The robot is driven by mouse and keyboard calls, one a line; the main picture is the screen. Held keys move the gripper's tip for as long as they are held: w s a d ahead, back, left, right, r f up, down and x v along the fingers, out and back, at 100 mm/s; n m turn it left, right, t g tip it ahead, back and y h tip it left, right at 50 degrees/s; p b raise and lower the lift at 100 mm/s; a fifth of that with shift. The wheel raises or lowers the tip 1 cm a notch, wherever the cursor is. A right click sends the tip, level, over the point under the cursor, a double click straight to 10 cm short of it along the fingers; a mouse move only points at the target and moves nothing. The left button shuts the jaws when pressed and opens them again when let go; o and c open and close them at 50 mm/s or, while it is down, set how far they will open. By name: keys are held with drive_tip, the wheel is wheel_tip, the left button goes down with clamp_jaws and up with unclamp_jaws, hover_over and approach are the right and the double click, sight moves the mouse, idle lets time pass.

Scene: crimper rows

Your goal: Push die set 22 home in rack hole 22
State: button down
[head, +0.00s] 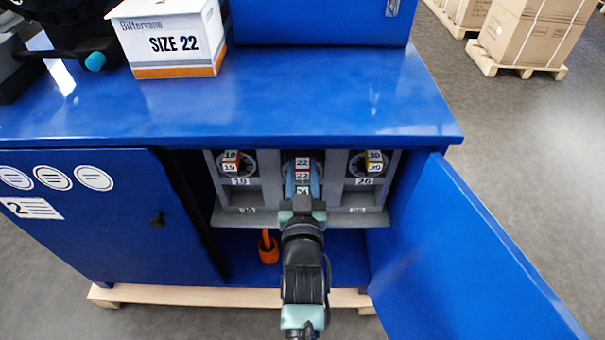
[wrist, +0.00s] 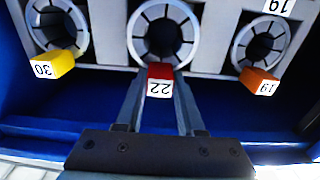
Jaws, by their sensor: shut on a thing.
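Die set 22 is a dark segmented ring (wrist: 163,32) with a red tag reading 22. In the wrist view, which is upside down, it sits at the middle hole of the grey rack (wrist: 105,50). My gripper (wrist: 160,82) is shut on die set 22, one finger on each side of the tag. The hole's rim is mostly hidden, so I cannot tell how deep the set sits.
Die sets tagged yellow 30 (wrist: 56,30) and orange 19 (wrist: 262,45) sit in the neighbouring holes. The open blue door (head: 470,255) stands to the right. The blue top (head: 300,105) overhangs the rack. An orange object (head: 268,248) stands below left. A SIZE 22 box (head: 172,45) is on top.

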drive_tip(key=shift+w+r+b, duration=0.25)
drive_tip(key=shift+w+b, duration=0.25)
drive_tip(key=shift+w, duration=0.05)
drive_tip(key=shift+w+r+b, duration=0.25)
drive_tip(key=shift+w+b, duration=0.2)
drive_tip(key=shift+w, duration=0.1)
drive_tip(key=c, duration=0.9)
unclamp_jaws()
drive_tip(key=shift+c, duration=0.2)
drive_tip(key=o, duration=0.5)
drive_tip(key=shift+c, duration=0.2)
drive_tip(key=shift+o, duration=0.2)
drive_tip(key=shift+s+f, duration=0.1)
drive_tip(key=shift+f, duration=0.7)
drive_tip(key=shift+s+r, duration=0.15)
drive_tip(key=shift+s, duration=0.15)
drive_tip(key=s+p, duration=0.2)
drive_tip(key=s, duration=1)
drive_tip(key=shift+r, duration=0.35)
drive_tip(key=shift+s, duration=0.1)
